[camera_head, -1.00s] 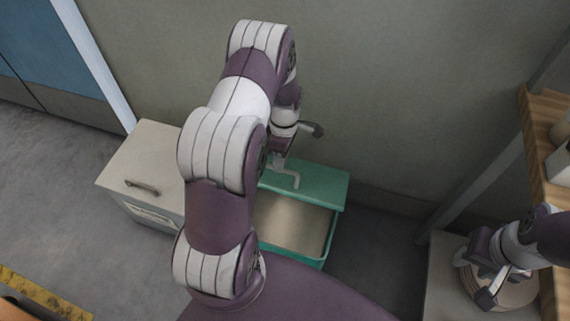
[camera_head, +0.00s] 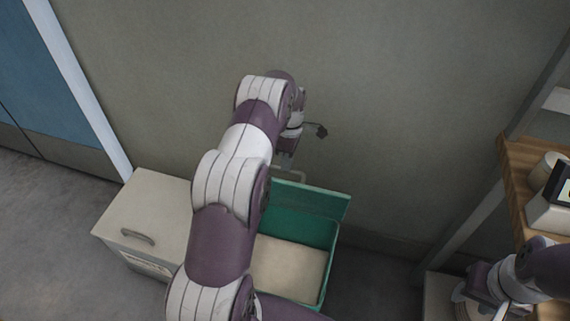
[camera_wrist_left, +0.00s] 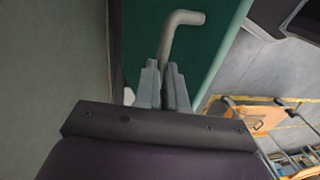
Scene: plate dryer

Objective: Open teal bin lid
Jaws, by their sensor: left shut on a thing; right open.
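The teal bin (camera_head: 322,272) stands against the wall with its pale inside showing, partly hidden by my left arm. Its teal lid (camera_head: 318,199) is raised and tilted up at the back of the bin. My left gripper (camera_head: 287,163) is shut on the lid's bent grey handle (camera_wrist_left: 181,22). In the left wrist view, the two fingers (camera_wrist_left: 163,82) close around the lower part of the handle, and the green lid surface lies behind it.
A cream bin (camera_head: 160,215) with a closed lid and grey handle stands directly left of the teal bin. The wall (camera_head: 400,120) is close behind the raised lid. A wooden shelf (camera_head: 520,185) with white items is at right. Floor (camera_head: 60,250) is clear at left.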

